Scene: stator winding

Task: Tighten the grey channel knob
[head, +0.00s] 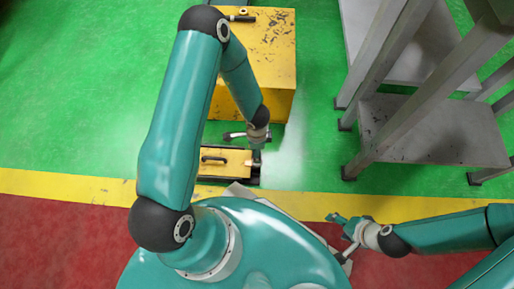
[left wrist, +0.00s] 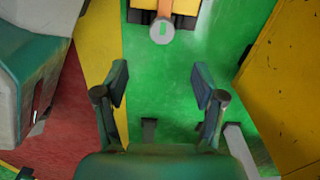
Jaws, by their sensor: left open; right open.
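In the left wrist view a round grey knob (left wrist: 161,32) with a green mark on its face sits at the top centre, by the end of a yellow block. My left gripper (left wrist: 160,78) is open and empty, its two fingers apart below the knob in that picture and not touching it. In the head view my left gripper (head: 256,143) is over the right end of the yellow block (head: 222,162) with a black handle; its fingers and the knob are hard to make out there. My right gripper (head: 347,226) is open and empty, low at the right.
The yellow block lies in a dark tray (head: 240,181) on the floor. A yellow cabinet (head: 272,60) stands behind it, with a black-handled item (head: 241,18) on top. A grey metal shelf rack (head: 430,130) stands at the right. Green floor around the tray's left is clear.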

